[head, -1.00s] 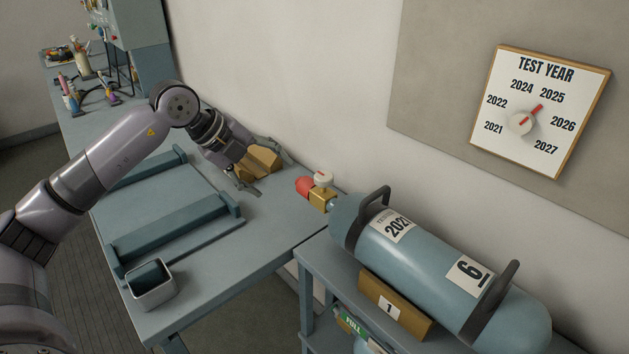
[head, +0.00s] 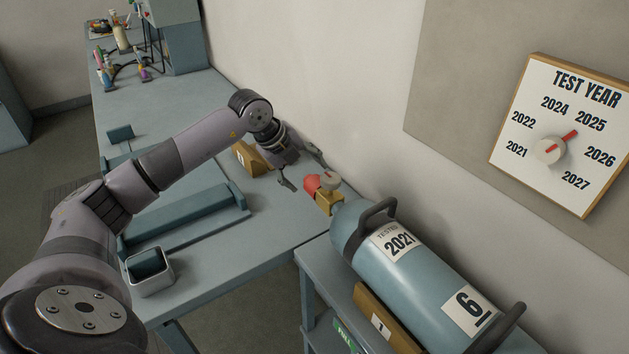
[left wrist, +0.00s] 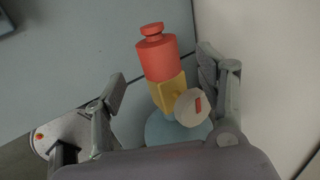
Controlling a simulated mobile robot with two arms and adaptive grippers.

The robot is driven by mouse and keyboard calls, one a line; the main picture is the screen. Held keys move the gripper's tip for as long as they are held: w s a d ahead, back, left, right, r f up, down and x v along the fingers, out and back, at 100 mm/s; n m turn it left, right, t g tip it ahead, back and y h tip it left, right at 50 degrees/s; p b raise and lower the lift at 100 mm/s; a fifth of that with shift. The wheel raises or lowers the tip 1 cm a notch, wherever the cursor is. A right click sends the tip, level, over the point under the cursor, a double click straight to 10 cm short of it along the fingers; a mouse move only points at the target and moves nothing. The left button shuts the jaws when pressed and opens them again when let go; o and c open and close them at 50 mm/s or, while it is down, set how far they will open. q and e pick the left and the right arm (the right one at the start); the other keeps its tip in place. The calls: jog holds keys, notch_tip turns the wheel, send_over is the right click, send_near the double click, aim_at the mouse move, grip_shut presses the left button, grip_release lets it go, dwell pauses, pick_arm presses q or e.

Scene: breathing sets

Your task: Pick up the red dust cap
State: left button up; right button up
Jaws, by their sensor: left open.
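The red dust cap (head: 311,185) sits on the end of the brass valve (head: 323,198) of a blue-grey cylinder labelled 6 (head: 417,263). My left gripper (head: 304,171) is open and empty, just short of the cap, with its fingers pointing towards it. In the left wrist view the red cap (left wrist: 158,57) has a narrower knob at its end and shows between and beyond the two open fingers. The brass valve (left wrist: 167,92) and its pale round handwheel (left wrist: 192,107) show below the cap. My right gripper is not in view.
The cylinder lies on a blue-grey rack (head: 316,266). The wall (head: 345,120) is close behind the valve. A wooden block (head: 247,158) is behind my left gripper. A square metal cup (head: 150,286) stands at the bench's front. A test-year dial board (head: 540,175) hangs at right.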

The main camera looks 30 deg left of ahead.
aim_at(310, 180)
pick_arm(q)
jog(key=shift+w+d+f, duration=0.1)
jog(key=shift+w+f, duration=0.25)
jog(key=shift+f, duration=0.3)
jog(key=shift+w+f, duration=0.1)
jog(key=shift+f, duration=0.1)
jog(key=p+x, duration=0.2)
jog(key=x, duration=0.2)
jog(key=shift+w+f, duration=0.15)
jog(key=shift+f, duration=0.1)
jog(key=shift+w+f, duration=0.1)
jog(key=shift+f, duration=0.15)
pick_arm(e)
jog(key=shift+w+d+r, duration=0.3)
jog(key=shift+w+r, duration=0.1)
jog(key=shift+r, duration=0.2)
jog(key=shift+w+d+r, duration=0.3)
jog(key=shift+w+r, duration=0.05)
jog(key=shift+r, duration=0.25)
pick_arm(q)
jog(key=shift+c, duration=0.2)
jog(key=c, duration=0.9)
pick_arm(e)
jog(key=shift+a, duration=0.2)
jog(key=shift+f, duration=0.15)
